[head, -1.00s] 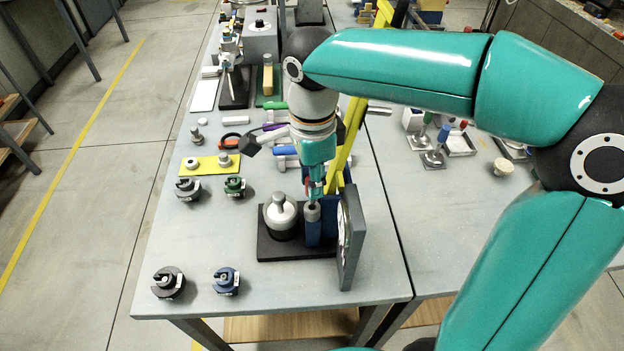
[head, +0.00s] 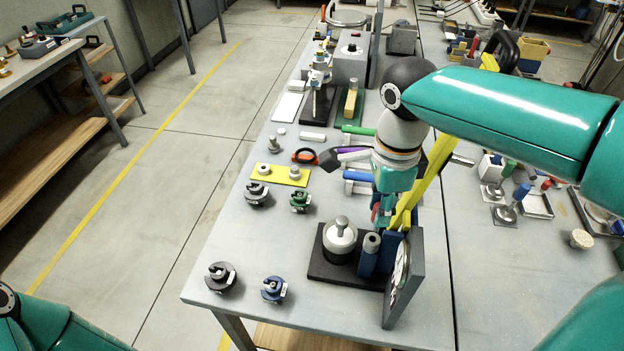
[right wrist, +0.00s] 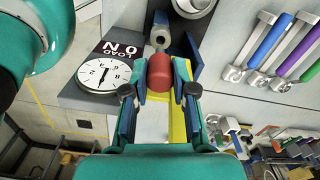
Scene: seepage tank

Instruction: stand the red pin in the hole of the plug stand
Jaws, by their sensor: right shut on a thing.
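My right gripper (head: 383,215) is shut on the red pin (head: 376,212). In the right wrist view the red pin (right wrist: 163,75) sits between the two fingertips, its rounded red end showing. A blue block (head: 367,264) carries a grey tube (head: 372,241) with a dark opening on top; it looks like the plug stand, though I cannot be sure. The tube also shows in the right wrist view (right wrist: 160,38). The pin is just above and beside the tube in the head view; whether they touch is unclear. My left gripper is out of view.
A round silver weight (head: 340,238) stands left of the blue block, on a dark base (head: 325,271). An upright dial gauge (head: 403,280) stands close on the right. A yellow bar (head: 432,177) slants behind my gripper. Slotted weights (head: 221,277) lie left; the table's left front is fairly clear.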

